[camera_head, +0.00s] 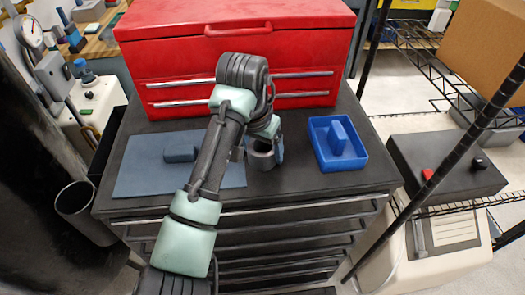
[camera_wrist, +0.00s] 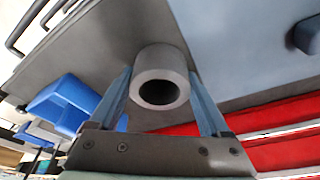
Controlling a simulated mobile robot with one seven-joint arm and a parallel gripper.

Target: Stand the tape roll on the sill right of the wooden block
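A grey hollow roll (camera_head: 262,160) is on the dark cabinet top, to the right of my forearm. It also shows in the wrist view (camera_wrist: 160,62), its round opening facing the camera. My gripper (camera_head: 264,148) is over the roll, with one blue finger on each side of it in the wrist view (camera_wrist: 160,78). The fingertips lie very close to its sides; I cannot tell whether they touch. I see no sill and no wooden block. A blue-grey block (camera_head: 181,153) lies on a blue-grey mat (camera_head: 133,180) to the left.
A blue tray (camera_head: 354,163) holding a blue piece (camera_head: 338,137) stands right of the roll. A red toolbox (camera_head: 180,55) closes off the back of the cabinet top (camera_head: 300,185). Wire shelving (camera_head: 425,65) stands to the right. The front right of the top is clear.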

